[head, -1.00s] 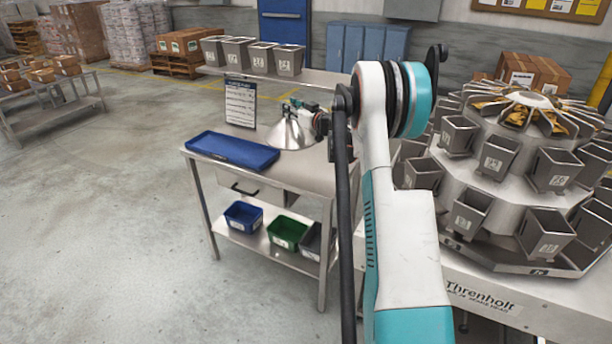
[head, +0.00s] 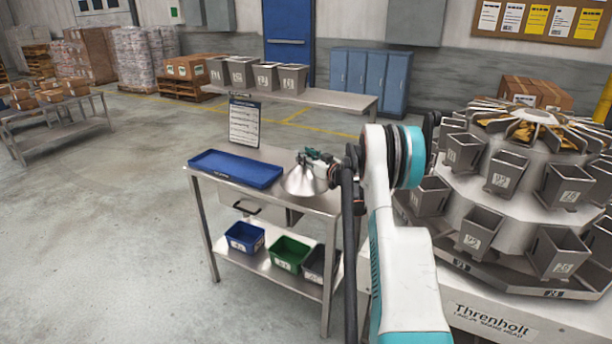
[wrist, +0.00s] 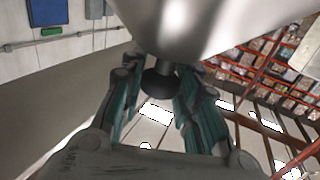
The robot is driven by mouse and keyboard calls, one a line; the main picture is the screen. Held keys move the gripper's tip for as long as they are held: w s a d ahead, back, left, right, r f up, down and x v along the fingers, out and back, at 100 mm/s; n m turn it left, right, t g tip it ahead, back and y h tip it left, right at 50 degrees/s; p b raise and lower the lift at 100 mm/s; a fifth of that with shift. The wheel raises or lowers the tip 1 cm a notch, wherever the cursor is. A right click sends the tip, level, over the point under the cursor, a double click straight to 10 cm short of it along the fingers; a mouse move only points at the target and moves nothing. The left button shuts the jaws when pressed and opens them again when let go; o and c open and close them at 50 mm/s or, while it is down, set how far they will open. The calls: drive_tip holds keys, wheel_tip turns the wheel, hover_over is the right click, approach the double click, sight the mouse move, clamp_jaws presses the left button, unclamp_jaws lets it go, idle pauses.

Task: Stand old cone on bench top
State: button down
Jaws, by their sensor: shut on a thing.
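The old cone (head: 303,182) is a shiny metal cone, wide end down and narrow end up, at the right part of the bench top (head: 272,152) in the head view. It looks about upright. Its rim is at or just above the surface; I cannot tell whether it touches. My gripper (head: 318,158) is shut on the knob at the cone's narrow end. In the wrist view, the cone (wrist: 200,22) fills the top, and its dark knob (wrist: 160,84) sits between my fingers (wrist: 158,100). My arm hides the bench's right end.
A blue tray (head: 235,168) lies on the left of the bench top, with an upright sign (head: 244,122) behind it. Several grey buckets (head: 242,73) stand on the raised back shelf. Bins (head: 290,253) sit on the lower shelf. The multihead weigher (head: 500,180) stands to the right.

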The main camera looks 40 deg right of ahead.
sight(306, 170)
drive_tip(key=shift+f+b, duration=0.8)
drive_tip(key=shift+f, duration=2.25)
drive_tip(key=shift+r, duration=0.1)
drive_tip(key=c, duration=1.2)
unclamp_jaws()
drive_tip(key=shift+s, duration=0.15)
drive_tip(key=s+p, duration=0.2)
drive_tip(key=s, duration=0.9)
drive_tip(key=shift+s+p, duration=0.35)
drive_tip(key=shift+s, duration=0.05)
